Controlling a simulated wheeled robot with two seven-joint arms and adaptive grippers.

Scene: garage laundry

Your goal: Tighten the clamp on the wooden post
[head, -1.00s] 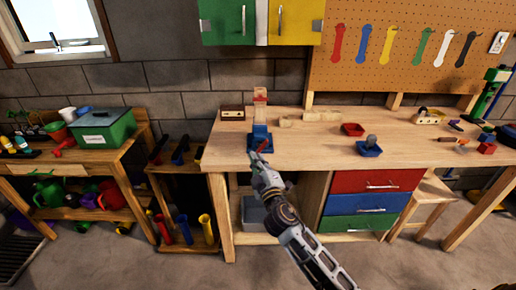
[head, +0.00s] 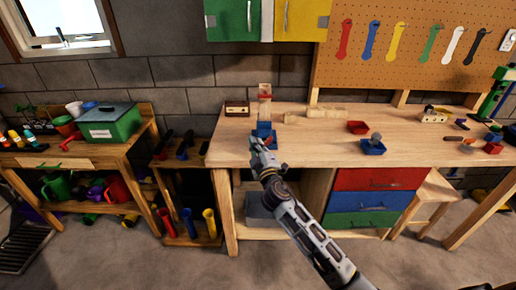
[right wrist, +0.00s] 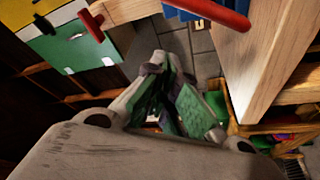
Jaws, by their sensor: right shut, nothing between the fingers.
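The blue clamp (head: 264,131) sits at the front left edge of the workbench, with the wooden post (head: 265,90) upright in or just behind it. A red band crosses the post. My right gripper (head: 258,142) is in front of the clamp and hides its lower front. In the right wrist view the gripper fingers (right wrist: 158,62) meet at their tips, shut and empty. Above them in that view are the clamp's blue body (right wrist: 180,13) and a red handle bar (right wrist: 222,14), apart from the fingers. My left gripper is not in view.
The wooden workbench (head: 320,150) has a blue tray (head: 373,148), a red tray (head: 358,127) and wood blocks on it. Red, blue and green drawers (head: 370,200) are below. A low shelf with coloured tubes (head: 188,222) stands left of the bench.

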